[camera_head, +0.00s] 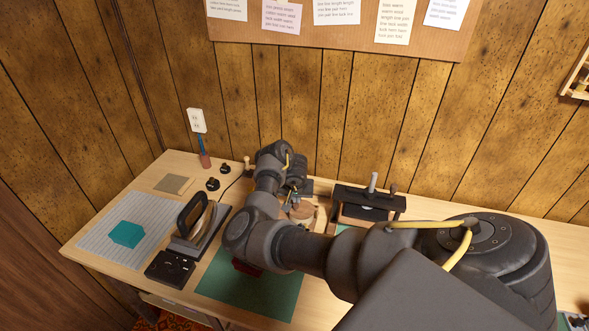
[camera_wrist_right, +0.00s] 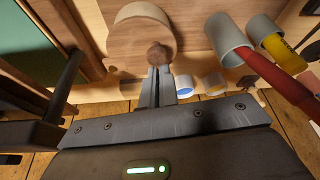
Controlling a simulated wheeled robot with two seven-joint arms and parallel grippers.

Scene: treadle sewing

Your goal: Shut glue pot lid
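The glue pot (camera_head: 303,214) shows as a round wooden shape on the table, partly behind my right arm in the head view. In the right wrist view, its round pale-wood body (camera_wrist_right: 140,38) is at the top, with a brown knob (camera_wrist_right: 158,53) at its near side. My right gripper (camera_wrist_right: 158,72) has its two fingers together, tips right at the knob, touching or nearly so. The knob is not seen between the fingers. I cannot tell how far the lid is open. The right gripper in the head view (camera_head: 297,192) is partly hidden by its own arm. My left gripper is not in view.
A dark stand (camera_head: 366,203) is right of the pot. In the wrist view, a grey cylinder (camera_wrist_right: 229,38) and a red rod (camera_wrist_right: 284,80) are close on the right.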

